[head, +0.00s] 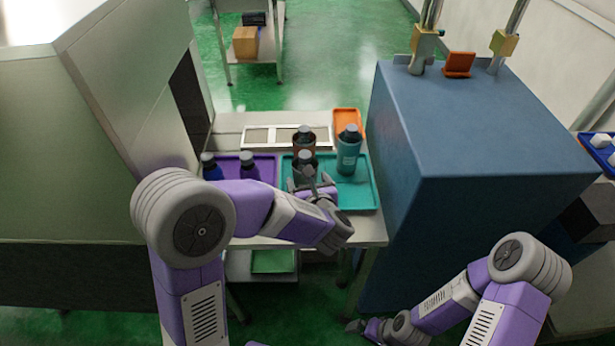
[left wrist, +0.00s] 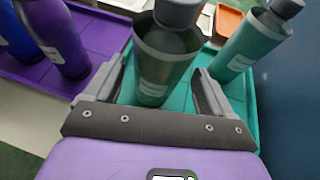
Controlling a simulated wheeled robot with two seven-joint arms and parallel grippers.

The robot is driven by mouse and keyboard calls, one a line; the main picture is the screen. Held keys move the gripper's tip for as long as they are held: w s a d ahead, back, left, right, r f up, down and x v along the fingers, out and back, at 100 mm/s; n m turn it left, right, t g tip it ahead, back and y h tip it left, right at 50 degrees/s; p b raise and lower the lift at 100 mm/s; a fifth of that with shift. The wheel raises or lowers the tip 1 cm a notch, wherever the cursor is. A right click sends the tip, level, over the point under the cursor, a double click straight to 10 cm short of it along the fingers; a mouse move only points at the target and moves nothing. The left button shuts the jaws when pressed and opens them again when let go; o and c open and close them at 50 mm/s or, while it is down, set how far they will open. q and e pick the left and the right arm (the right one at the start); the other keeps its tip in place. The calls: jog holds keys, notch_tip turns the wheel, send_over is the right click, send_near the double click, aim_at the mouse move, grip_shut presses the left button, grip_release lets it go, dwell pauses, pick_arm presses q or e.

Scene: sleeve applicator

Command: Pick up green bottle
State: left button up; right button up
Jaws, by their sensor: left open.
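A green-teal bottle (head: 348,155) with a grey cap stands upright on the right of the teal tray (head: 362,197). It shows at the upper right of the left wrist view (left wrist: 252,45), outside my fingers. A grey-green bottle (head: 304,172) stands nearer on the same tray; in the left wrist view this bottle (left wrist: 166,58) is between my fingers. My left gripper (head: 312,187) is open, its fingers on either side of the grey-green bottle; contact cannot be told. My right gripper (head: 365,328) is low at the bottom of the head view, away from the bottles, its fingers too small to read.
A brownish bottle (head: 304,140) stands behind the grey-green one. A purple tray (head: 266,169) holds a blue bottle (head: 210,170) and a purple bottle (head: 249,168) at left. An orange tray (head: 347,116) lies behind. A large blue box-shaped unit (head: 480,130) rises right of the table.

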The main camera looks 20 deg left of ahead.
pick_arm(q)
jog(key=shift+w+a+f, duration=0.15)
jog(key=shift+w+a, duration=0.15)
jog(key=x, duration=0.5)
jog(key=shift+d, duration=0.1)
jog(key=c, duration=1.3)
